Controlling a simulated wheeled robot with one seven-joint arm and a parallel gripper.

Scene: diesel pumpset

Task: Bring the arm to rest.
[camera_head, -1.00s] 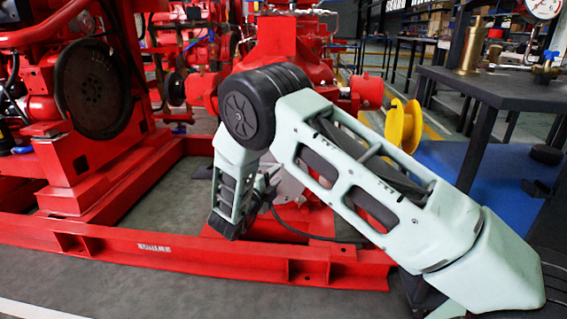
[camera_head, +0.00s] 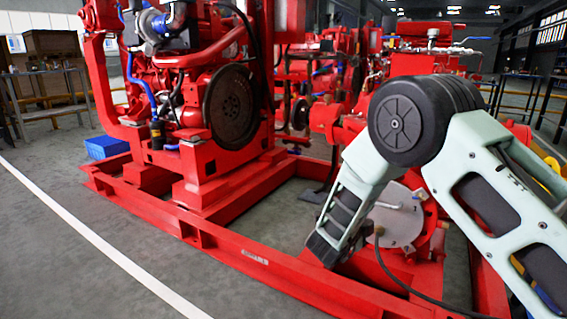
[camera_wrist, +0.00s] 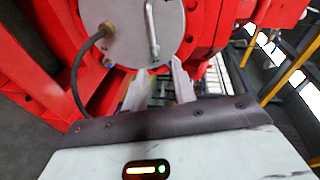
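My arm (camera_head: 400,125) is bent at a black round elbow joint, with one pale green link running down to the right and another slanting down to the left. In the head view its lower end hangs in front of the red pumpset, and I cannot make out the fingers there. In the wrist view my gripper (camera_wrist: 158,80) shows two pale fingers standing apart, with nothing held between them. A grey round cover plate (camera_wrist: 130,30) with a metal handle is just beyond the fingertips; I cannot tell whether they touch it.
The red base frame (camera_head: 245,253) runs along the floor under the engine with its dark flywheel (camera_head: 230,107). A black hose (camera_wrist: 77,75) hangs beside my gripper in the wrist view. A blue crate (camera_head: 106,147) lies at left. Grey floor before the frame is clear.

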